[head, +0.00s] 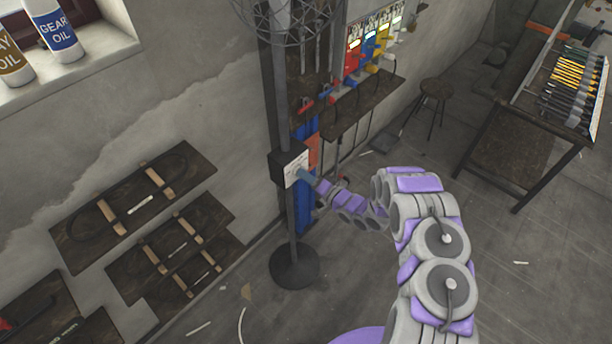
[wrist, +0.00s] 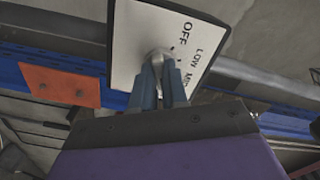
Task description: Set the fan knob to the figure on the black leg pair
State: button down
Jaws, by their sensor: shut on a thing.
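The pedestal fan (head: 292,218) stands by the wall, with a dark control box (head: 281,168) on its pole. The box's white dial plate (wrist: 140,38) shows OFF, LOW and part of a third word, MID, in the wrist view. My gripper (head: 306,178) reaches the plate from the right. In the wrist view its blue fingers (wrist: 160,78) are shut on the round metallic fan knob (wrist: 160,57). The fingers hide much of the knob, and its pointer setting cannot be read. I cannot make out a black leg pair or its figure.
Red, blue and yellow presses (head: 370,50) line the wall behind the fan, above a dark bench (head: 350,110). A stool (head: 435,92) and a tool table (head: 515,150) stand to the right. Dark boards (head: 185,165) hang at left. Floor around the fan base (head: 294,268) is mostly clear.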

jog(key=shift+f+m, duration=0.15)
jog(key=shift+m, duration=0.25)
jog(key=c, duration=1.1)
grip_release()
jog(key=shift+c, duration=0.2)
jog(key=b+v, duration=0.1)
jog(key=v, duration=1.6)
jog(key=shift+d+b, duration=0.3)
jog(key=shift+s, duration=0.1)
